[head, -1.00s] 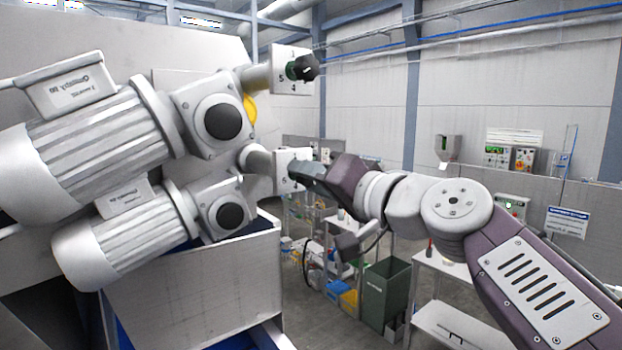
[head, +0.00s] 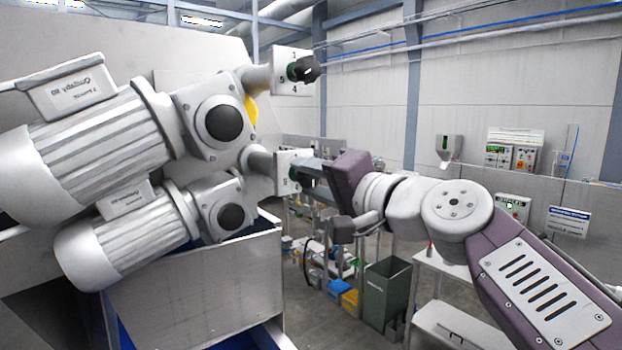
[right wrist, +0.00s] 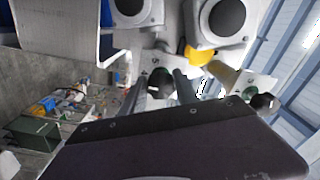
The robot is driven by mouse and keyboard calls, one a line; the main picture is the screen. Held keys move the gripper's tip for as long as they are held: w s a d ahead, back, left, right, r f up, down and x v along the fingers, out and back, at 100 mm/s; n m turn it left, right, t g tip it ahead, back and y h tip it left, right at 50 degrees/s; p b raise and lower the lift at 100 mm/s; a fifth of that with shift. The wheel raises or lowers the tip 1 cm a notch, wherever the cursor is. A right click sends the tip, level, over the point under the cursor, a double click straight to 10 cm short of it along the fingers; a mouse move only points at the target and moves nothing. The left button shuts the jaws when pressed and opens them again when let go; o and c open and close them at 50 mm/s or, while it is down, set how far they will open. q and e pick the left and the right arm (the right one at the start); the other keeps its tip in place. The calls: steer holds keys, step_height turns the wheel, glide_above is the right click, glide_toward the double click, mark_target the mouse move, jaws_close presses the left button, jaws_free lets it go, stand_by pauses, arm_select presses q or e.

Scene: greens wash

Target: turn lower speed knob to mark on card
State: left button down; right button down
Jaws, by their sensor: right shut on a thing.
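The lower speed knob (head: 302,178) is dark with a green base. It sits on the lower pale number card (head: 284,164), on the end of the lower motor's arm. My right gripper (head: 318,174) reaches it from the right and is shut on it, with a finger hiding part of the knob and card. In the right wrist view the lower knob (right wrist: 160,82) shows between the two dark fingers. A 5 is faintly readable on the lower card; I cannot make out the mark or the pointer's setting. My left gripper is not in view.
The upper knob (head: 303,69) sits on its own numbered card (head: 284,60) above my gripper. Two grey motors (head: 95,135) and a steel tank (head: 200,285) fill the left. A green bin (head: 387,292) and a white table (head: 440,265) stand behind and below.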

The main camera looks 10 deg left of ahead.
steer(key=shift+r, duration=0.15)
steer(key=c, duration=0.9)
jaws_free()
steer(key=shift+w, duration=0.1)
steer(key=b+v, duration=0.4)
steer(key=v, duration=0.5)
